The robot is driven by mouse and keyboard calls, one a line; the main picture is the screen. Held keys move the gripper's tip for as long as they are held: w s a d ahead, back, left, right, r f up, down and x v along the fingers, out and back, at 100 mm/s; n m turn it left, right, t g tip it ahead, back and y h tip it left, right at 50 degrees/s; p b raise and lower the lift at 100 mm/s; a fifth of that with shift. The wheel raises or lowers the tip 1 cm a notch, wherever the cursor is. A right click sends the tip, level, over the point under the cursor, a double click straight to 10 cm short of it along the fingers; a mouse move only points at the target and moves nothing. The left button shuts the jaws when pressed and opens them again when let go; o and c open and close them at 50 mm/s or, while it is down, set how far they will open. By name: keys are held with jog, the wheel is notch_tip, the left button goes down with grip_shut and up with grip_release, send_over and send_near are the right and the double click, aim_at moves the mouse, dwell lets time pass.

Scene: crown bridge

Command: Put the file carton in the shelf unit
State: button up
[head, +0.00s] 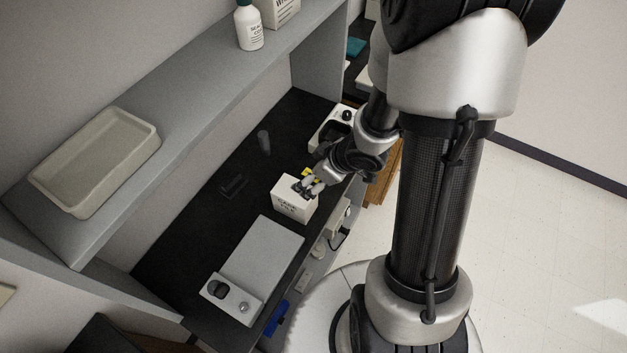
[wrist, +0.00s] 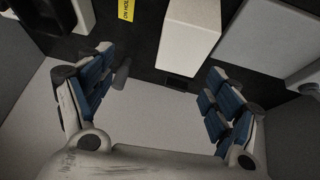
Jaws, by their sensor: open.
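The file carton (head: 293,203) is a small white box with dark lettering on its front, standing on the black bench top. My gripper (head: 313,184) is at the carton's upper right side in the head view and hides part of its top. In the wrist view, my gripper (wrist: 160,68) has its two blue-padded fingers spread wide with nothing between them. A white box, apparently the carton (wrist: 190,40), lies beyond the fingertips, right of centre. The grey shelf unit (head: 205,85) rises behind the bench, with a long board above it.
The shelf board bears a beige tray (head: 75,190) and a white bottle (head: 249,28). A flat grey device (head: 263,252) lies on the bench near the carton. A dark cylinder (head: 264,141) stands behind it. A yellow tag (wrist: 126,14) shows in the wrist view.

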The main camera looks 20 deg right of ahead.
jog(key=s+d+r+m+h, duration=0.1)
jog(key=d+r+m+h, duration=0.15)
jog(key=r, duration=0.55)
jog(key=s+d+r+m+h, duration=0.1)
jog(key=d+r+m+h, duration=0.15)
jog(key=r, duration=0.55)
jog(key=s+a+r+m+y, duration=0.1)
jog(key=s+a+r, duration=0.2)
jog(key=s+a, duration=0.2)
jog(key=s+a+r+g+y, duration=0.1)
jog(key=s+a+r, duration=0.3)
jog(key=s, duration=0.6)
jog(key=shift+s+a+r+m, duration=0.25)
jog(key=shift+a+m, duration=0.15)
jog(key=shift+a, duration=0.55)
jog(key=shift+d, duration=0.1)
